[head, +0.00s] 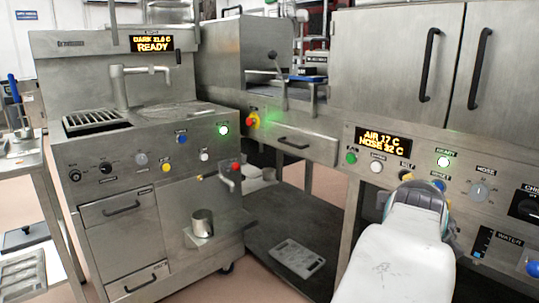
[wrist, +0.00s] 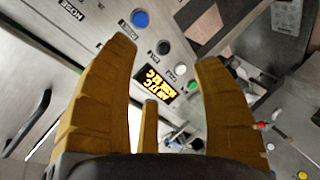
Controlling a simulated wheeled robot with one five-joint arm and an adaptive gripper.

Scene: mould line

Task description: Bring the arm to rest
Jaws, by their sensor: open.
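My gripper (wrist: 165,50) shows in the wrist view with its brown fingers spread apart and nothing between them. Behind the fingers is the steel control panel, with a lit amber display (wrist: 158,86) and several buttons. In the head view my white arm reaches up from the bottom right toward the right-hand panel (head: 340,195).
The right panel carries an amber display (head: 383,141), buttons and a dial (head: 480,192). Cabinet doors (head: 392,50) are above it. A steel machine (head: 130,160) with a metal cup (head: 202,221) stands left. A tray (head: 298,258) lies low in the middle.

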